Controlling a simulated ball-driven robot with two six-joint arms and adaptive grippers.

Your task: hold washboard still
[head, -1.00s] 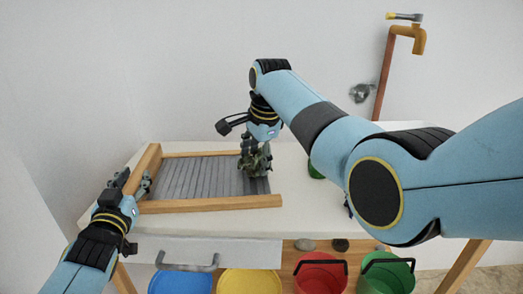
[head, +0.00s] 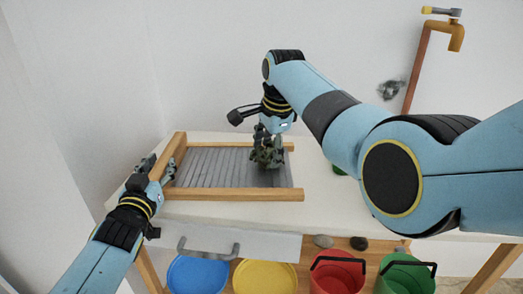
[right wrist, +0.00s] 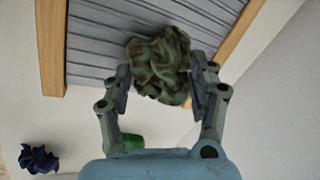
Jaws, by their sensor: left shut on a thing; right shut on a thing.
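The washboard (head: 215,170) lies on the white table, with a wooden frame and a grey ribbed face. Its ribs also show in the right wrist view (right wrist: 95,50). My left gripper (head: 160,172) is shut on the washboard's left wooden bar, at the frame's left end. My right gripper (head: 266,150) is shut on a crumpled dark green cloth (right wrist: 160,65) over the right part of the ribbed face. The cloth appears to rest against the ribs; exact contact is hard to tell.
A blue bucket (head: 198,275), yellow bucket (head: 265,277), red bucket (head: 337,273) and green bucket (head: 404,274) stand below the table's front. Two stones (head: 323,241) lie on the front ledge. A dark blue crumpled cloth (right wrist: 38,158) lies near a green object (right wrist: 133,141). An orange tap (head: 457,38) is at the back right.

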